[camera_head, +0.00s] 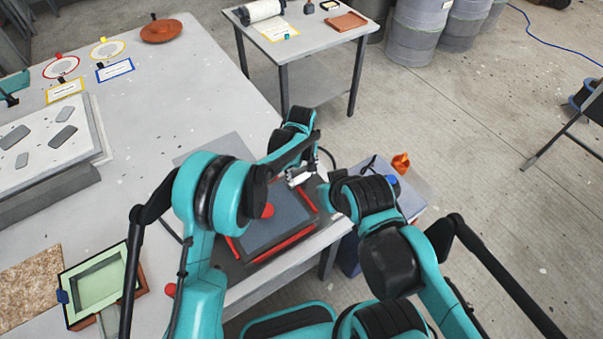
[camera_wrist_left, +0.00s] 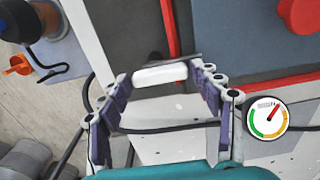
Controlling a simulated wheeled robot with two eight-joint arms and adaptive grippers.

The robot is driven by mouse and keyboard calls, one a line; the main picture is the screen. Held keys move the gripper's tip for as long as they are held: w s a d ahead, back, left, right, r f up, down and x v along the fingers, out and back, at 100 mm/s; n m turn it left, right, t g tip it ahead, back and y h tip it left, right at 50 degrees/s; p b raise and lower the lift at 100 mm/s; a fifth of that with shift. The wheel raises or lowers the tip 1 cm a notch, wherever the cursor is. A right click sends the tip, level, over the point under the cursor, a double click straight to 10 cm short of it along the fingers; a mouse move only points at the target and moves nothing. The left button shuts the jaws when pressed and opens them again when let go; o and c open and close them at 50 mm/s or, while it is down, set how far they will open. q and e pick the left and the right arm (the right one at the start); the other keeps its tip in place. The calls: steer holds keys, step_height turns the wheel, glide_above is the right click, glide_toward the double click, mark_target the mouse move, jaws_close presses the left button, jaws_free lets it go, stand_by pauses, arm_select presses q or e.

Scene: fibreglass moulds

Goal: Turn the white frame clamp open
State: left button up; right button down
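The white frame clamp (camera_wrist_left: 160,74) shows in the left wrist view as a short white bar near the edge of a red-edged dark mould (camera_wrist_left: 230,38). My left gripper (camera_wrist_left: 165,82) has its two purple-padded fingers spread, one on each side of the bar. A small gap seems to show at each end, so I cannot tell if either finger touches it. In the head view the mould (camera_head: 278,220) lies at the table corner, and my left wrist covers most of the clamp area. My right arm is beside it, but its gripper is hidden.
A round gauge (camera_wrist_left: 267,117) shows beside the right finger. A red knob (camera_wrist_left: 301,14) is on the mould. A green-lined tray (camera_head: 97,287) and a white slab (camera_head: 45,140) lie left on the table.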

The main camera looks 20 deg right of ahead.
arm_select(q)
steer(key=c, duration=0.5)
steer(key=shift+c, duration=0.2)
steer(key=shift+m, duration=0.3)
steer(key=m+b, duration=0.1)
steer(key=m, duration=0.1)
steer(key=shift+w+f+m, duration=0.1)
steer(key=shift+m, duration=0.2)
steer(key=m+b, duration=0.1)
steer(key=m, duration=0.3)
steer(key=shift+w+m, duration=0.15)
steer(key=shift+m, duration=0.15)
steer(key=m+b, duration=0.1)
steer(key=m, duration=0.4)
steer(key=shift+w+d, duration=0.1)
steer(key=shift+w+d+m+b, duration=0.1)
steer(key=shift+m+b, duration=0.4)
steer(key=shift+m, duration=2)
